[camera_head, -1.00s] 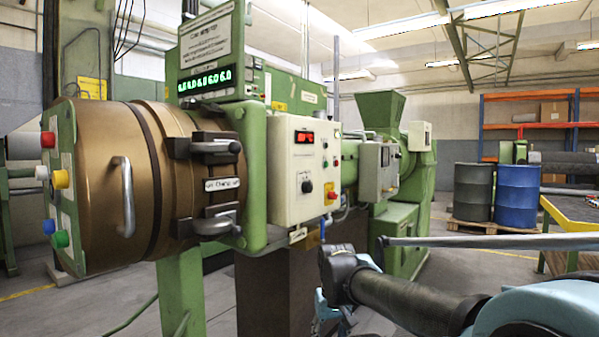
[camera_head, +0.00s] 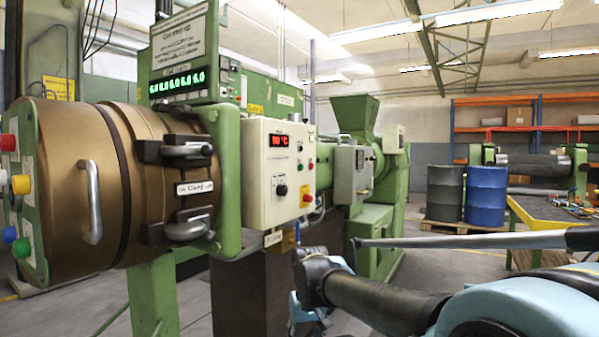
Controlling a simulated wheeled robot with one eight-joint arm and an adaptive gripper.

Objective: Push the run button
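No button carries a readable run label, so I cannot tell which is the run button. The green and bronze extruder's left end panel (camera_head: 33,200) has a red button (camera_head: 8,143), a yellow button (camera_head: 20,184), a blue button (camera_head: 9,235) and a green button (camera_head: 21,248). A white button is cut by the left edge. The cream control box (camera_head: 256,205) has a red-digit display (camera_head: 280,141), a black knob (camera_head: 281,190) and a red button on yellow (camera_head: 307,197). My arm (camera_head: 375,303) reaches in from the lower right, apart from these buttons; no gripper fingers show.
A metal handle (camera_head: 91,203) and clamps (camera_head: 187,150) stick out from the bronze barrel. A dark drum (camera_head: 445,192) and a blue drum (camera_head: 485,196) stand on a pallet behind. A workbench (camera_head: 545,212) is at right. Grey floor between is open.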

